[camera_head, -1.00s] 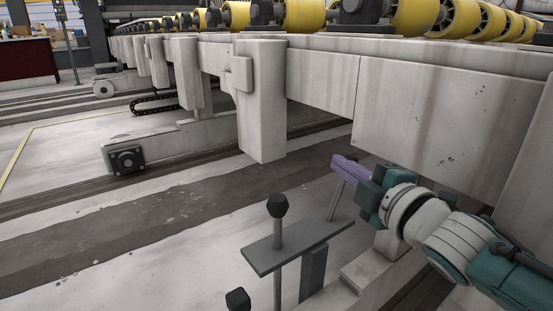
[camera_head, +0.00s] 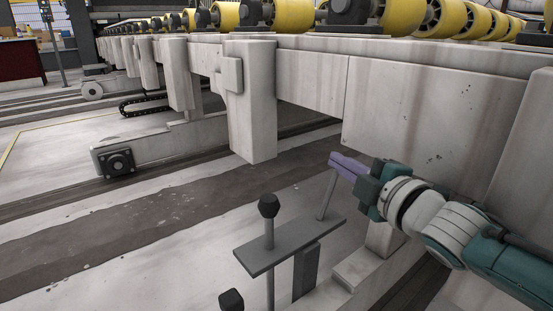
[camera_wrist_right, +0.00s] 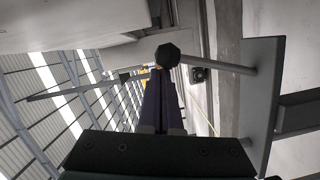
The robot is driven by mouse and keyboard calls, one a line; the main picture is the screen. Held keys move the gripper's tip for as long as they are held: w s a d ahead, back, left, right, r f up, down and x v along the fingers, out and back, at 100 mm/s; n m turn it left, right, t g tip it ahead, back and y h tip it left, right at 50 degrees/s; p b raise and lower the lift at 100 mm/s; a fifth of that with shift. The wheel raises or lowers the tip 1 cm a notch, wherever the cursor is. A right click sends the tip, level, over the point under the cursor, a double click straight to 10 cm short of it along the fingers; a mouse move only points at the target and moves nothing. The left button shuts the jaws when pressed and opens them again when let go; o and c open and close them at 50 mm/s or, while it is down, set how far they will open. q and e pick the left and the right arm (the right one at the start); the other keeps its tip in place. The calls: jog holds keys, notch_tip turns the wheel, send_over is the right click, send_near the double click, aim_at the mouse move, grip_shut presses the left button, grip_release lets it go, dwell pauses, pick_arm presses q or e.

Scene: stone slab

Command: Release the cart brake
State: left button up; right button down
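The brake stand is a flat grey plate (camera_head: 285,243) on a short post, with thin levers. One lever with a black knob (camera_head: 268,206) stands upright near the plate's middle. A second lever (camera_head: 327,196) rises from the plate's right end, and its top is hidden by my purple fingers in the head view. My right gripper (camera_head: 337,162) is at that top, its fingers close together. In the right wrist view, the fingers (camera_wrist_right: 164,103) point at a black knob (camera_wrist_right: 167,55) at their tips; contact is unclear. My left gripper is not in view.
Another black knob (camera_head: 231,300) shows at the bottom edge. A pale beam and pillar (camera_head: 250,110) stand behind, with yellow rollers (camera_head: 394,15) above. A low pale block (camera_head: 355,272) lies right of the stand. The floor at left is open.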

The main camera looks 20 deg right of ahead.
notch_tip(320, 180, up, 20)
jog(key=p, duration=1.5)
